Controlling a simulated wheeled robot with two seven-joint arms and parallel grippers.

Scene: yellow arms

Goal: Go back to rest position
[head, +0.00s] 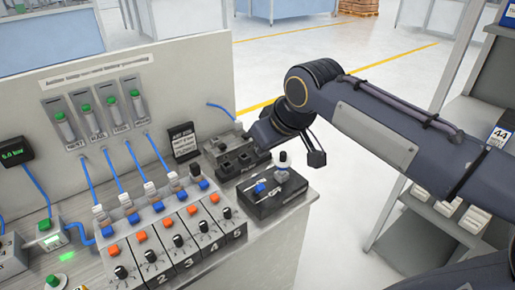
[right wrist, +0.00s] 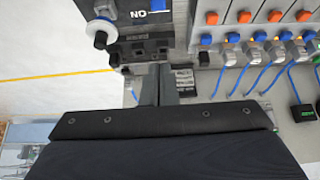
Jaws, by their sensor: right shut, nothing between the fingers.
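My right arm comes in from the right in the head view, and its dark gripper (head: 262,137) is over the back right part of the bench. In the right wrist view the two fingers of my right gripper (right wrist: 160,72) are together, with nothing between them. They point toward a black control box (head: 272,190) with a blue and a white knob; this box also shows in the right wrist view (right wrist: 140,52). I cannot tell whether the fingertips touch anything. My left gripper is in neither view.
A panel of numbered switch modules (head: 175,245) with orange buttons and blue hoses fills the bench front. A grey back panel (head: 190,70) stands behind it. A small black sign (head: 183,140) stands near my gripper. A shelf rack (head: 470,110) is at the right, with open floor (head: 340,215) between.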

